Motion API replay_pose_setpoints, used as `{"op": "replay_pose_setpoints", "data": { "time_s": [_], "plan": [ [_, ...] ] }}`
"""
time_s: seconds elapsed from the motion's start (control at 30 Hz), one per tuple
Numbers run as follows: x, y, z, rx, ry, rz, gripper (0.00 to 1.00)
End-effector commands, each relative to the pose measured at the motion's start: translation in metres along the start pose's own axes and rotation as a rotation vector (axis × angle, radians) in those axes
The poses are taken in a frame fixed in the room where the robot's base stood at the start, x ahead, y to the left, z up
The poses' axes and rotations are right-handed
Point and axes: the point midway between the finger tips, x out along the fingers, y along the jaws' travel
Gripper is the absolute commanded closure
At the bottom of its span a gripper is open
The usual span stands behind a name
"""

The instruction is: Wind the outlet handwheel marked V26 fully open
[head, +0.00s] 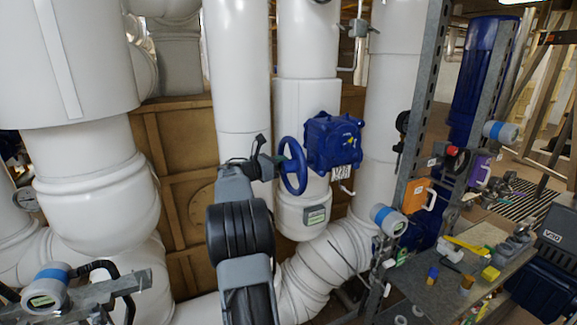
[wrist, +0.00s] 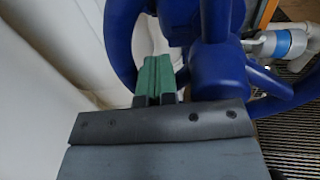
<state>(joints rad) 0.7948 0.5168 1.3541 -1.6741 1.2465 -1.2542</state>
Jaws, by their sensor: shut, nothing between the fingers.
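The blue handwheel (head: 293,166) is on the left side of a blue valve gearbox (head: 334,140) on a white vertical pipe. A white tag (head: 341,172) below the gearbox appears to read V26. My gripper (head: 270,160) is just left of the wheel. In the wrist view, the wheel's rim, spokes and hub (wrist: 218,75) fill the upper middle. My gripper's green fingertips (wrist: 155,75) are together and empty, inside the rim's outline between its left part and the hub. Whether they touch a spoke or the rim cannot be told.
Large white pipes (head: 237,70) stand close behind and left. A metal upright frame (head: 415,130) with gauges and a shelf (head: 440,280) holding small parts stand right. A gauge with a blue band (head: 48,285) sits at lower left.

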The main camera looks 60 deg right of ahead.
Motion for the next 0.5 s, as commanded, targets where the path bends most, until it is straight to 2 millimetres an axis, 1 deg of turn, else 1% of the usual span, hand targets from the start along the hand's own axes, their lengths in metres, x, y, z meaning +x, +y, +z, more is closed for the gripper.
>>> {"op": "replay_pose_setpoints", "data": {
  "time_s": [0.23,0.5],
  "plan": [
    [0.0,-0.003,-0.018,-0.003,0.003,-0.001,1.0],
    [0.0,-0.003,-0.017,-0.002,0.001,-0.001,1.0]
  ]
}}
